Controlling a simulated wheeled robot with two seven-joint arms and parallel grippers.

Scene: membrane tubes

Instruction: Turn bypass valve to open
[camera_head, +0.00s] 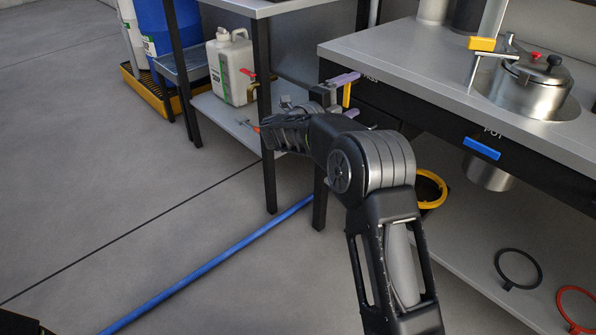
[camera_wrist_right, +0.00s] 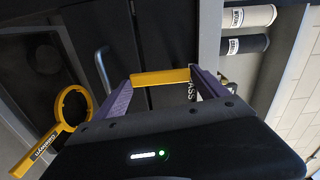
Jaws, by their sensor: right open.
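The bypass valve's yellow handle (camera_head: 347,95) is on the dark front of the bench, beside a partly hidden label ending in "PASS". In the right wrist view the yellow handle (camera_wrist_right: 160,78) lies crosswise between the tips of two purple fingers. My right gripper (camera_head: 346,92) is open, with one finger on each side of the handle. I cannot tell whether the fingers touch it. My right arm hides part of the bench front and the valve's surroundings. My left gripper is not in view.
A steel pot (camera_head: 522,92) sits in the bench top (camera_head: 400,50), with a blue handle (camera_head: 481,148) on the front below. A yellow ring (camera_wrist_right: 86,97) is near the gripper. A white canister (camera_head: 230,70) stands on the left shelf. A blue hose (camera_head: 200,272) crosses the open floor.

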